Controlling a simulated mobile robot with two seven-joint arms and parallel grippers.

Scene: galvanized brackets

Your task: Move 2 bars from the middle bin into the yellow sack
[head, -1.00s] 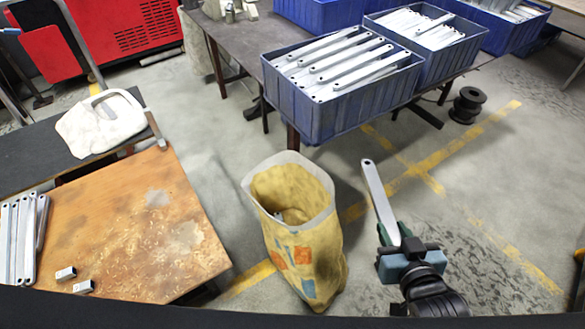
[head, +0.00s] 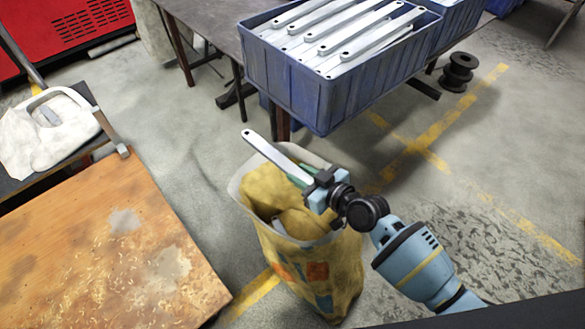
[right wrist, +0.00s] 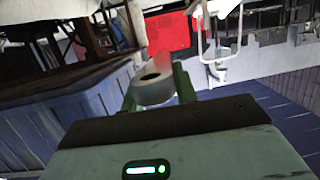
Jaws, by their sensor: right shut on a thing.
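My right gripper (head: 303,178) is shut on one end of a flat grey metal bar (head: 268,153). The bar's free end points up and left, and it overlaps the far rim of the yellow sack (head: 330,270) in the head view. The sack stands open on the floor, and a small greyish thing shows inside, too unclear to name. In the right wrist view, the bar's holed end (right wrist: 154,84) shows between green fingers. A blue bin (head: 300,92) of several bars is nearest on the table; a second blue bin (head: 450,42) is behind it, cut off. My left gripper is out of view.
The dark table (head: 205,22) carries the bins behind the sack. A stained wooden board (head: 100,240) lies to the left, with a white cloth bag (head: 35,140) beyond it. A black spool (head: 458,72) stands on the floor, right. The floor right of the sack is clear.

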